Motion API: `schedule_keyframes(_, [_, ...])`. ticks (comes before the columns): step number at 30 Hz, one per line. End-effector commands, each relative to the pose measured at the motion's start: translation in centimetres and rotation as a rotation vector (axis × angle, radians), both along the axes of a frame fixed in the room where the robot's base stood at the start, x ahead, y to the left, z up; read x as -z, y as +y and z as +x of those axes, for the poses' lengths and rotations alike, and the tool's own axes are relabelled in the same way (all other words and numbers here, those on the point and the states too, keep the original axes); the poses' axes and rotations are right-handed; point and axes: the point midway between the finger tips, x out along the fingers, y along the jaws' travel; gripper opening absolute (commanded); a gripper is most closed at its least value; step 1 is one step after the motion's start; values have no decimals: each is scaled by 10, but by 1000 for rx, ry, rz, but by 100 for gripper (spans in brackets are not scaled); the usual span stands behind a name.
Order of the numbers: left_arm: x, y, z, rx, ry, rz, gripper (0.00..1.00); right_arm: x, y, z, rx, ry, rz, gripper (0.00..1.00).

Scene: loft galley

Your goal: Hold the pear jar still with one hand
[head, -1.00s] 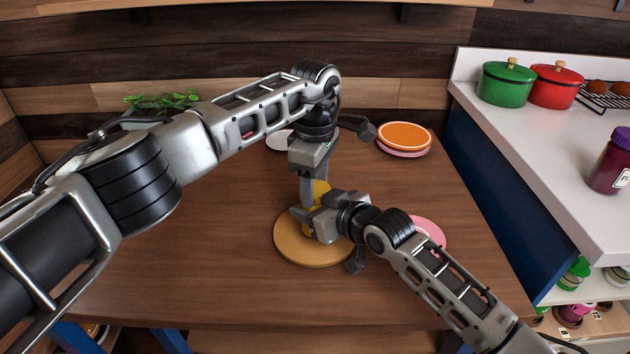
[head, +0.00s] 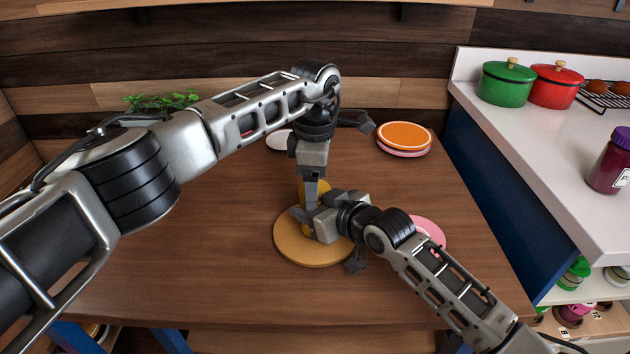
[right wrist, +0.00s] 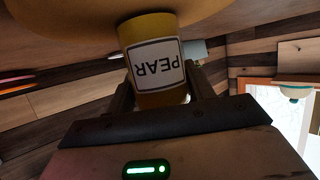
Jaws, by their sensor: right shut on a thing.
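The yellow pear jar (right wrist: 140,28) stands upright on the round wooden board (head: 290,250), its PEAR label upside down in the right wrist view. In the head view, only parts of the jar (head: 303,193) show between the grippers. My right gripper (head: 313,222) comes from the right, shut on the jar, with a finger on either side of it in the right wrist view. My left gripper (head: 311,196) points straight down at the jar's top from above. The jar's top is largely hidden, and I cannot tell whether the left fingers grip it.
A pink disc (head: 430,230) lies right of the board, partly behind my right arm. Orange and pink plates (head: 404,137) lie at the back right. A white plate (head: 278,140) is partly hidden behind my left arm. The counter at right holds pots (head: 505,84) and a purple-lidded jar (head: 612,165).

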Motion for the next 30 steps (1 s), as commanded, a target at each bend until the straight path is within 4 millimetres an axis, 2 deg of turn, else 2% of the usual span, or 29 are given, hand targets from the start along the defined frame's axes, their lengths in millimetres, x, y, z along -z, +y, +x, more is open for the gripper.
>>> schedule_keyframes(4, [-8,-1,-1,3,2,-2,73,0,0,0,0,1,1,0])
schedule_keyframes(10, [-35,-2,-1,4,-1,-2,73,0,0,0,0,1,0,0])
schedule_keyframes(14, [-46,-1,-1,6,2,-2,70,0,0,0,0,1,0,0])
schedule_keyframes(22, [-75,0,0,231,1,-1,70,0,0,0,0,1,1,0])
schedule_keyframes(26, [-73,0,-1,279,4,0,70,0,0,0,0,1,1,0])
schedule_keyframes(30, [-53,0,-2,280,6,-1,70,0,0,0,0,1,1,0])
